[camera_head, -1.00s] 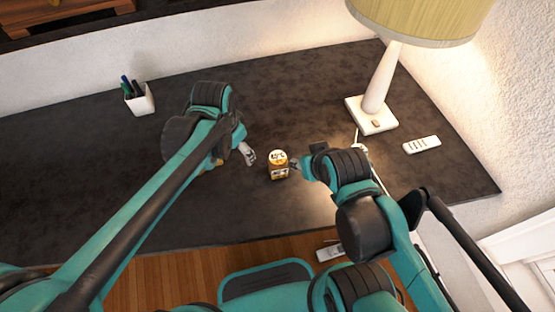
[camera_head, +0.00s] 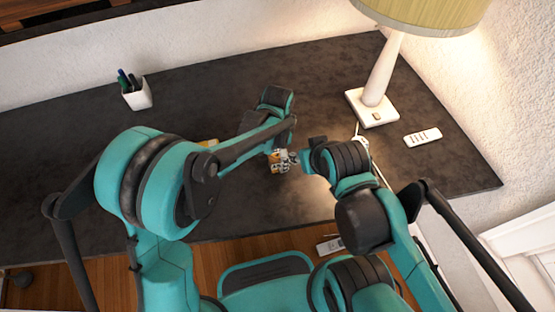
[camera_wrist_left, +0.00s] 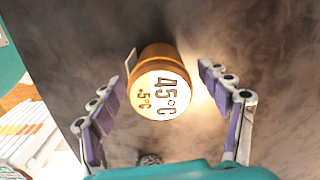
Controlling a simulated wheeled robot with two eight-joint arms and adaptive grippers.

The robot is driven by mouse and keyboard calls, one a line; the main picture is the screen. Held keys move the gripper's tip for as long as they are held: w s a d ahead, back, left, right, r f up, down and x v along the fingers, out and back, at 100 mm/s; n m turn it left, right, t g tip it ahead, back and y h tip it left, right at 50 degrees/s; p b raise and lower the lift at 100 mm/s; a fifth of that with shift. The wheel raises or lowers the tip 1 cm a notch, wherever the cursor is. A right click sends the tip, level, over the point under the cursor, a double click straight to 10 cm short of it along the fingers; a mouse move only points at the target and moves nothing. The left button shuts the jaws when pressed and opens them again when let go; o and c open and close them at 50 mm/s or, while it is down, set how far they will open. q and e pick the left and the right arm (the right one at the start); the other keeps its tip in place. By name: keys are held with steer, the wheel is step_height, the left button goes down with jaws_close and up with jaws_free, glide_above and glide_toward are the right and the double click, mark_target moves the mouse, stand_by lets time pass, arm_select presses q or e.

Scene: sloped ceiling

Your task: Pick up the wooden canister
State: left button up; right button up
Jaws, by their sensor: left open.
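The wooden canister is a small orange-brown cylinder with a white end lettered "45°C". It stands on the dark desk and shows in the head view (camera_head: 274,157), partly covered by my left gripper (camera_head: 287,158). In the left wrist view the canister (camera_wrist_left: 160,82) lies ahead, in the gap between the fingers of my left gripper (camera_wrist_left: 158,112). These fingers are spread wide, with visible room on both sides of the canister. My right arm is bent just right of the canister in the head view; its fingers cannot be made out clearly.
A white lamp (camera_head: 375,105) stands at the back right, with a white remote (camera_head: 423,138) beside it. A white pen cup (camera_head: 137,97) stands at the back left. The dark desk top (camera_head: 60,150) is bare on the left. Its front edge drops to a wooden floor.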

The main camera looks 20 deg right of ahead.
arm_select(q)
steer(key=shift+f, duration=0.75)
steer(key=shift+r, duration=0.1)
steer(key=c, duration=1.3)
steer(key=shift+r, duration=0.1)
